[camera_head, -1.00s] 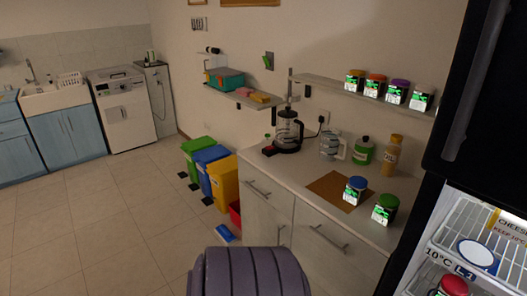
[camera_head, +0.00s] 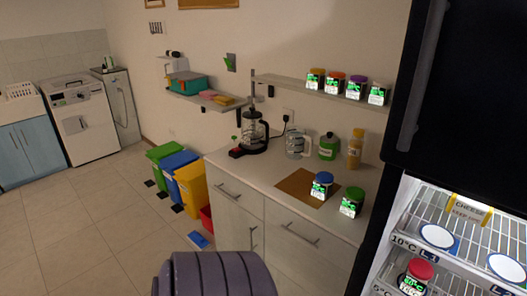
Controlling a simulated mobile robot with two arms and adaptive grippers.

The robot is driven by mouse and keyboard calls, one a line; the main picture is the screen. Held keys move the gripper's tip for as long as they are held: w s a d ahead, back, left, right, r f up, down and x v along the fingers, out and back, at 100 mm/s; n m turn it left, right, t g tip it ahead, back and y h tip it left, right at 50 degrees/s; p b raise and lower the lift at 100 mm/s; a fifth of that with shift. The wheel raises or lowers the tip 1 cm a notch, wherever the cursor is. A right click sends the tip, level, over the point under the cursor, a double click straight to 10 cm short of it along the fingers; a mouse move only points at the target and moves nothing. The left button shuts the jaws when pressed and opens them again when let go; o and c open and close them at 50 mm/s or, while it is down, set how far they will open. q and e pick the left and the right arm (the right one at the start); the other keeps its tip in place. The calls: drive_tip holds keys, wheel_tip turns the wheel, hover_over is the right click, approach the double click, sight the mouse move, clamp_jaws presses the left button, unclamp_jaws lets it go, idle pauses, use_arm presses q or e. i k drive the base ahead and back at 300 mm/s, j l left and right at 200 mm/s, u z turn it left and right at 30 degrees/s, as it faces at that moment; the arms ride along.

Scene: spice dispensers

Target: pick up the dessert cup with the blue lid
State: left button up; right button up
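A small jar-like cup with a blue lid (camera_head: 321,186) and a green-and-black label stands upright on a brown mat (camera_head: 293,184) on the white counter. A similar cup with a green lid (camera_head: 351,202) stands close to its right, nearer the fridge. Neither gripper shows in the head view, so I cannot see whether either is open or shut. A dark ribbed part of my own body fills the bottom middle of the view.
An open black fridge (camera_head: 445,158) stands right of the counter (camera_head: 240,170), with a red-lidded cup (camera_head: 416,277) inside. A coffee maker (camera_head: 255,132), glass jug (camera_head: 297,146), green bottle (camera_head: 328,147) and yellow bottle (camera_head: 355,150) line the counter's back. Above, a shelf (camera_head: 290,83) holds several lidded cups.

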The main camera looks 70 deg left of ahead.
sight(324, 179)
drive_tip(key=u, duration=1.85)
